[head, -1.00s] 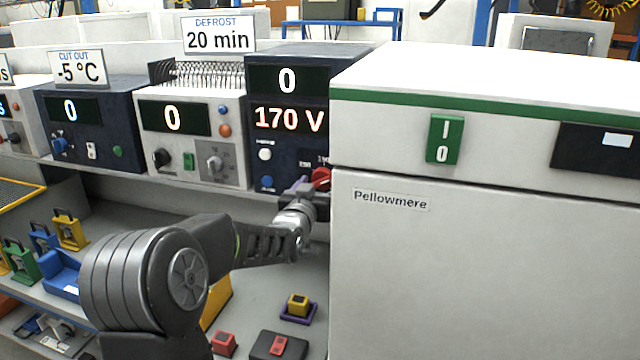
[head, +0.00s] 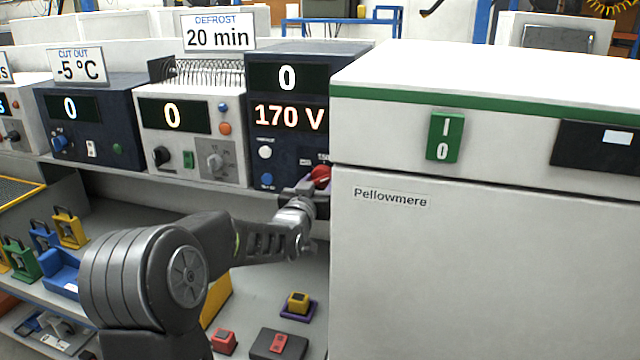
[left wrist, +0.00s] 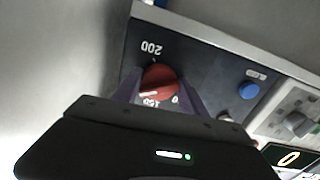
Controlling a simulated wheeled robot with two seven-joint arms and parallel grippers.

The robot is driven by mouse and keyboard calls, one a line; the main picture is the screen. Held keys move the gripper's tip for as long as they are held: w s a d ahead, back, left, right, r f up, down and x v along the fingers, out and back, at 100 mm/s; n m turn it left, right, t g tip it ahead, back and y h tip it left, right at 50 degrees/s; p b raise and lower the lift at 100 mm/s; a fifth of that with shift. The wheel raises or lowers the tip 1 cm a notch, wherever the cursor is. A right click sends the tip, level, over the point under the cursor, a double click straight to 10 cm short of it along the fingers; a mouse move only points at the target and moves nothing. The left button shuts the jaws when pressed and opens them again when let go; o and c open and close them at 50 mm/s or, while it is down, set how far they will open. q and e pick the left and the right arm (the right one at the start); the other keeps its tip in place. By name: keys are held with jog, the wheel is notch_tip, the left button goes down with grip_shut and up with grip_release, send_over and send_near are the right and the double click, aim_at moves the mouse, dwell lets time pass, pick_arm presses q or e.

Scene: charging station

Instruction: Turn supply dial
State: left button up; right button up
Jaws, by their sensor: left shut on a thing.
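The supply dial is a red knob (head: 320,175) low on the front of the dark blue supply unit (head: 287,134), whose displays read 0 and 170 V. In the left wrist view the red dial (left wrist: 161,82) has a white pointer line, with 200, 150 and 0 printed around it. My left gripper (head: 309,186) is at the dial, its two purple fingers (left wrist: 158,92) on either side of it and shut on it. In the head view the gripper partly hides the dial. My right gripper is not in view.
A white cabinet (head: 480,260) with a green switch (head: 444,137) stands close to the right of the dial. Blue (head: 267,180) and white (head: 265,152) knobs sit left of the dial. Small coloured blocks lie on the shelf below (head: 255,310).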

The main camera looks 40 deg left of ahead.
pick_arm(q)
jog(key=m+b, duration=0.2)
jog(key=b, duration=0.1)
jog(key=shift+f, duration=0.2)
jog(key=shift+a+m+b, duration=0.1)
jog(key=shift+m+b, duration=0.8)
jog(key=shift+m, duration=0.1)
jog(key=shift+r+m+b, duration=0.2)
jog(key=shift+m+b, duration=0.3)
jog(key=shift+m, duration=0.4)
jog(key=o, duration=1.4)
jog(key=shift+c, duration=0.2)
jog(key=shift+s, duration=0.1)
jog(key=b+v, duration=0.1)
jog(key=v, duration=0.6)
jog(key=shift+s+b, duration=0.3)
jog(key=shift+s, duration=0.05)
